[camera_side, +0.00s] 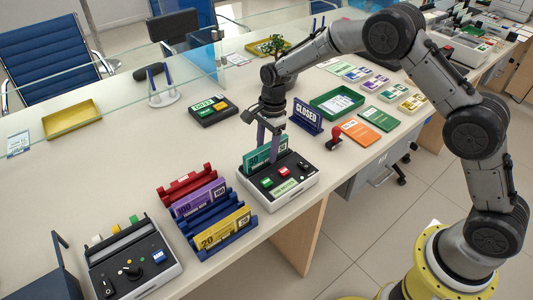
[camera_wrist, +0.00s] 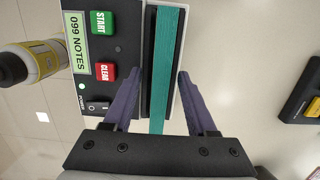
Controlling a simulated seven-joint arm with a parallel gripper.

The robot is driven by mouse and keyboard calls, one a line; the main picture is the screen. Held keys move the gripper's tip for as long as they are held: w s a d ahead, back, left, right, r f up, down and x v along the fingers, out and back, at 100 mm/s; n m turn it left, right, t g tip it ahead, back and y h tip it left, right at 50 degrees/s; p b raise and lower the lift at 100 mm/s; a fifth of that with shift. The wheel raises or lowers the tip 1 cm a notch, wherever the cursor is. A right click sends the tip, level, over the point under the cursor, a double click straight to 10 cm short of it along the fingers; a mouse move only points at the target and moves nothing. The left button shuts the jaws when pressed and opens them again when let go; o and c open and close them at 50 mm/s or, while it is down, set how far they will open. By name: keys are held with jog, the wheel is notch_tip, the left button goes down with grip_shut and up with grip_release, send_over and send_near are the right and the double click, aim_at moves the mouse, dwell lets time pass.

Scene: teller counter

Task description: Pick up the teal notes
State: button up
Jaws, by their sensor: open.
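The teal notes (camera_side: 262,154) stand upright in the slot of a grey and black counting machine (camera_side: 292,191). In the wrist view the teal notes (camera_wrist: 169,60) show edge-on as a long teal band. My gripper (camera_side: 266,138) is right above the machine, pointing down at the notes. In the wrist view the two purple fingers of my gripper (camera_wrist: 160,80) are apart, one on each side of the teal band, with a gap on both sides. The machine's panel (camera_wrist: 103,50) has a green START button, a red CLEAR button and a "099 NOTES" display.
A rack (camera_side: 215,222) with purple and yellow notes stands left of the machine. A blue CLOSED sign (camera_side: 306,116) and a red-handled stamp (camera_side: 334,140) are close on the right. A glass screen (camera_side: 120,77) runs behind. A control box (camera_side: 130,262) sits front left.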

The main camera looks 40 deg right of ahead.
jog(key=shift+f, duration=0.3)
grip_shut()
jog(key=shift+r, duration=0.2)
